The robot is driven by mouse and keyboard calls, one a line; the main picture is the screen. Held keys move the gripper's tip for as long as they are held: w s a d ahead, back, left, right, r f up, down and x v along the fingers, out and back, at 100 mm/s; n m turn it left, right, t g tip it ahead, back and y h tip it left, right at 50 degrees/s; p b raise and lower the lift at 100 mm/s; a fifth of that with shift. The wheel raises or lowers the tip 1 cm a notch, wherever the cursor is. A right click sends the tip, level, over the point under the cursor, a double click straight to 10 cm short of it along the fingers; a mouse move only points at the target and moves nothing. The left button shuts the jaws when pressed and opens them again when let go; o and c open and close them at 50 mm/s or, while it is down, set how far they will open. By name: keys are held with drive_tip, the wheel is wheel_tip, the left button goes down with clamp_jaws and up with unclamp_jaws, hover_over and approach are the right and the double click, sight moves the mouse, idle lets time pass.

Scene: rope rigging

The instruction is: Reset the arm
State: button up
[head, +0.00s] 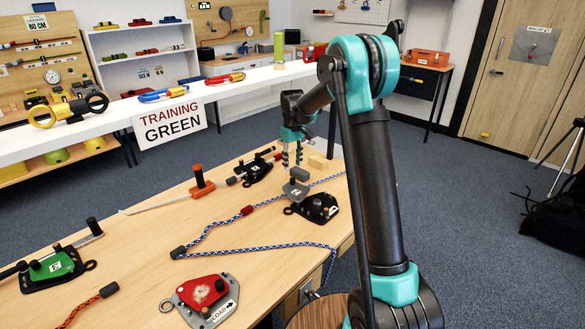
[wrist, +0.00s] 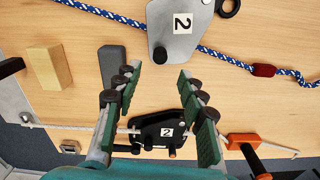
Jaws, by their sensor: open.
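My gripper (head: 292,158) hangs fingers-down over the far right part of the wooden table in the head view. In the wrist view my gripper (wrist: 158,84) has its two green-padded fingers spread apart, with only bare table between the tips. A grey plate marked 2 (wrist: 178,32) lies beyond the tips, beside a blue-and-white rope (wrist: 222,57). A black device marked 2 (wrist: 150,128) with a white cord lies between the finger bases. Neither device is held. My arm rises from the lower right of the head view and bends down to the gripper.
A wooden block (head: 318,162) and black device (head: 318,207) lie near the gripper. A white shelf (head: 235,88) with carabiners stands behind.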

drive_tip(key=s+d+r+m+t, duration=0.1)
drive_tip(key=s+d+r+m, duration=0.1)
drive_tip(key=s+d, duration=0.55)
drive_tip(key=s+d+f+m+t, duration=0.1)
drive_tip(key=s+d+f, duration=0.1)
drive_tip(key=s, duration=0.8)
drive_tip(key=s+d+f+m+t, duration=0.1)
drive_tip(key=s+d+f+m, duration=0.1)
drive_tip(key=s, duration=0.8)
drive_tip(key=s+d+f+m+t, duration=0.1)
drive_tip(key=s+d, duration=0.3)
drive_tip(key=s, duration=0.6)
drive_tip(key=shift+s+d+f+m, duration=0.35)
drive_tip(key=shift+f+m, duration=0.25)
drive_tip(key=shift+f, duration=0.05)
